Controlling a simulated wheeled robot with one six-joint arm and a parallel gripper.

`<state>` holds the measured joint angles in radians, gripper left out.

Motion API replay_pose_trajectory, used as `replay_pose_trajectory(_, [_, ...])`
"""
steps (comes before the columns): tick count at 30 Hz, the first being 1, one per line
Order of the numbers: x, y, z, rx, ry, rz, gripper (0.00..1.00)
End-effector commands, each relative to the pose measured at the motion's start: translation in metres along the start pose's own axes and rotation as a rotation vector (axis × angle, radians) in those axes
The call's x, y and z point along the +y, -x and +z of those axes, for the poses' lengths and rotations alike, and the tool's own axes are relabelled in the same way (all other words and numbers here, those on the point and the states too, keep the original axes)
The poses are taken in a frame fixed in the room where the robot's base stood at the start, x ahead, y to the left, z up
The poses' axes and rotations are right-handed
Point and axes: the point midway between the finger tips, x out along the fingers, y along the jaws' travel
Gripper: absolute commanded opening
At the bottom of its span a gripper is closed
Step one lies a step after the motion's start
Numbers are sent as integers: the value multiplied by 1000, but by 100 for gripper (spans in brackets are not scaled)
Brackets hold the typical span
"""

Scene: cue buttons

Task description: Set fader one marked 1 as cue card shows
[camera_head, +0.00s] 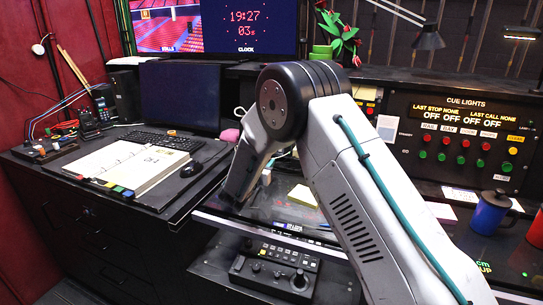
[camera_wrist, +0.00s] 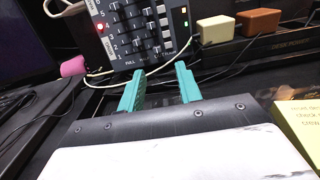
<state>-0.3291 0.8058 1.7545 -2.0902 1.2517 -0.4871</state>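A dark fader panel (camera_wrist: 140,32) stands at the top of the wrist view, with several sliders, number marks, a red light at its left and the word FULL at its lower edge. The cut-off view does not show clearly which slider is fader one. My gripper (camera_wrist: 160,69) has its two teal fingers apart, with nothing between them, just below the panel's lower edge. In the head view my arm hides the gripper and the fader panel. I cannot make out which paper is the cue card; an open binder (camera_head: 121,166) lies on the left desk.
A yellow note (camera_wrist: 297,128) lies right of my gripper, and a pink object (camera_wrist: 73,67) lies left. White and brown blocks (camera_wrist: 258,22) and loose cables are near the panel. A cue lights panel (camera_head: 462,137), a blue mug (camera_head: 490,214) and a joystick console (camera_head: 275,270) stand around my arm.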

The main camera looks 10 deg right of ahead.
Motion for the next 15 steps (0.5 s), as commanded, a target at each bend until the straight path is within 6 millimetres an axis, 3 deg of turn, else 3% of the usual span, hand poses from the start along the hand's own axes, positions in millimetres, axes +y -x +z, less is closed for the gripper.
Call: replay_pose_trajectory(15, [4, -67, -4, -4, 10, 10, 35])
